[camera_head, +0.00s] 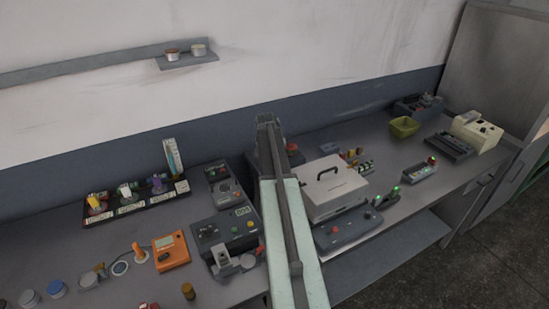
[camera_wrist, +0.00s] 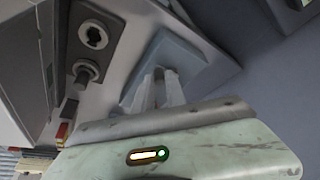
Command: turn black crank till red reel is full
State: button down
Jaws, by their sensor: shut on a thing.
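My gripper (camera_wrist: 160,88) shows in the wrist view with its two pale fingers close together in front of a blue-grey plate (camera_wrist: 190,60). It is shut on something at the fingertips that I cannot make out. In the head view my arm reaches to the back of the bench, and the fingers are hidden there. A red round part (camera_head: 292,148) shows just right of my arm near the wall; I cannot tell whether it is the red reel or how full it is. I cannot pick out the black crank in either view.
In the wrist view a dark panel with a round socket (camera_wrist: 93,35) and a knob (camera_wrist: 84,74) lies left of the fingers. In the head view a white lidded box (camera_head: 332,192) stands close right of my arm, and a dark control box (camera_head: 215,232) close left.

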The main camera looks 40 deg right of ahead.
jog(key=c, duration=1.4)
grip_release()
jog(key=shift+o, duration=0.2)
jog(key=p+v, duration=0.7)
jog(key=v, duration=0.1)
jog(key=shift+f, duration=0.1)
